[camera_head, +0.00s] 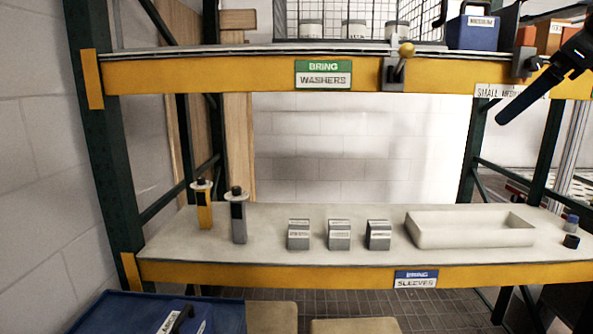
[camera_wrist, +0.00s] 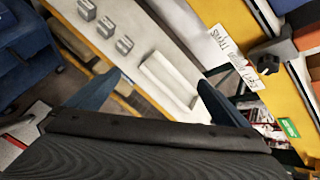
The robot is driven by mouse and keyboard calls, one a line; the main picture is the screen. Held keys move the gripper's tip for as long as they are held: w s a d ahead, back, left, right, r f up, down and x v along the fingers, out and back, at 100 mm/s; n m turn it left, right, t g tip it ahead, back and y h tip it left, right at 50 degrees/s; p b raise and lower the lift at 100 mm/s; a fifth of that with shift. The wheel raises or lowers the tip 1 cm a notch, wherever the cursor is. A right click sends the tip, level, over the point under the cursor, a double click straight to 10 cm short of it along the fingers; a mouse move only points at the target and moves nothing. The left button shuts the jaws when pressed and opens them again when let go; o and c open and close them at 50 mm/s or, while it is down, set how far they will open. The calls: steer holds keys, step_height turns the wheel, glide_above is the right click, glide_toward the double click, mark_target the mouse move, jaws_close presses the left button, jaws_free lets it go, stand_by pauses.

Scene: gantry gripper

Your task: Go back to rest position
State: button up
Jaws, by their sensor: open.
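My gripper is at the far right of the head view, in front of the upper shelf's edge and partly cut off by the frame; one long dark finger (camera_head: 523,100) points down and left. In the wrist view my gripper (camera_wrist: 159,78) shows two dark blue fingers spread apart with nothing held between them. Beyond the fingers lies the lower shelf with a white tray (camera_wrist: 168,84), which also shows in the head view (camera_head: 470,238). No contact between the gripper and any object is visible.
The lower shelf (camera_head: 270,232) holds several grey blocks (camera_head: 338,236), a yellow post (camera_head: 204,210) and a grey post (camera_head: 239,220). The upper shelf (camera_head: 200,74) carries a wire cage (camera_head: 330,22) and a blue bin (camera_head: 474,30). A blue case (camera_head: 120,315) stands at the lower left.

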steer(key=a+f+n+g, duration=0.3)
steer(key=a+f+n, duration=0.4)
steer(key=f, duration=0.6)
steer(key=a+f+n+g, duration=0.2)
steer(key=a+f+n, duration=0.5)
steer(key=f, duration=0.7)
steer(key=s+a+f+n+g, duration=0.1)
steer(key=s+a+f+n, duration=0.4)
steer(key=f+n, duration=0.2)
steer(key=s+a+f+n+g, duration=0.2)
steer(key=s+a+f+n, duration=0.4)
steer(key=f+n, duration=0.2)
steer(key=shift+f+h, duration=0.3)
steer(key=shift+f, duration=0.55)
